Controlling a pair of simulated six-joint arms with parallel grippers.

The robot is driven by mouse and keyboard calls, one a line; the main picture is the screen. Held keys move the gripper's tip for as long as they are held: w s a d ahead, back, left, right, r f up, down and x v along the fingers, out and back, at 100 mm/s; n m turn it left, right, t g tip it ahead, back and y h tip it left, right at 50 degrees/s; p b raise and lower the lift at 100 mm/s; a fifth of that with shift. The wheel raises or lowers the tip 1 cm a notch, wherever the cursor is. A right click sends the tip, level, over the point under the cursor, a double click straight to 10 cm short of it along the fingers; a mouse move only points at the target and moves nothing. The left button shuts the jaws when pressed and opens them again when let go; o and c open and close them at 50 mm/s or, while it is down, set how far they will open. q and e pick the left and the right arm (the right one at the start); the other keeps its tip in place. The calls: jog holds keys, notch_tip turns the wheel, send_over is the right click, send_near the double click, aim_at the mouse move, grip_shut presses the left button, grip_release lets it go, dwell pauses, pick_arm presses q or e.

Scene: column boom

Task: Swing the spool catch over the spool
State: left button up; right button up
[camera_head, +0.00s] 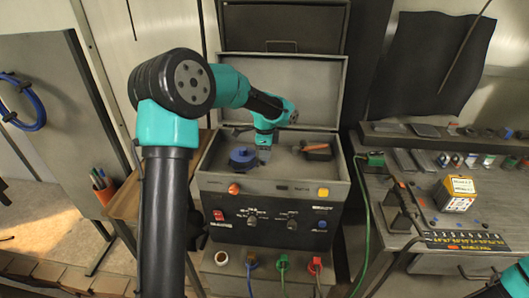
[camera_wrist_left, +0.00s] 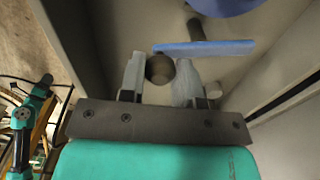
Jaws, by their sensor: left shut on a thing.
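The blue spool (camera_head: 242,157) lies in the left part of the open compartment of the dark machine; its edge shows at the top of the left wrist view (camera_wrist_left: 225,5). The spool catch (camera_wrist_left: 215,47) appears as a flat blue bar beside the spool, not over it, with a dark round knob (camera_wrist_left: 159,68) near its left end. My left gripper (camera_head: 263,155) reaches down into the compartment just right of the spool. In the left wrist view its fingers (camera_wrist_left: 160,75) are shut on the knob. The right gripper does not show; only part of my right arm is at the lower right.
The compartment's raised lid (camera_head: 290,85) stands behind, and its walls rise close around my left gripper. An orange-and-dark object (camera_head: 317,150) lies in its right part. A cluttered bench (camera_head: 400,235) with a yellow-and-white box (camera_head: 456,194) stands right. A green cable (camera_head: 365,215) hangs between.

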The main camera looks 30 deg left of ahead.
pick_arm(q)
jog(key=n, duration=0.2)
jog(key=w+d+n, duration=0.1)
jog(key=n, duration=0.1)
jog(key=shift+w+d, duration=0.1)
jog(key=shift+w, duration=0.05)
jog(key=n, duration=0.1)
jog(key=w+n, duration=0.1)
jog(key=n, duration=0.2)
jog(key=shift+w+d, duration=0.15)
jog(key=shift+d, duration=0.1)
jog(key=w+n, duration=0.1)
jog(key=n, duration=0.2)
jog(key=shift+w+n, duration=0.2)
jog(key=shift+n, duration=0.1)
jog(key=shift+w+a+n, duration=0.1)
jog(key=shift+w+n, duration=0.3)
jog(key=shift+n, duration=0.55)
jog(key=shift+w+a+n, duration=0.1)
jog(key=shift+w+n, duration=0.25)
jog(key=shift+n, duration=0.6)
jog(key=o, duration=0.9)
notch_tip(320, 180, up, 18)
jog(key=shift+f, duration=0.25)
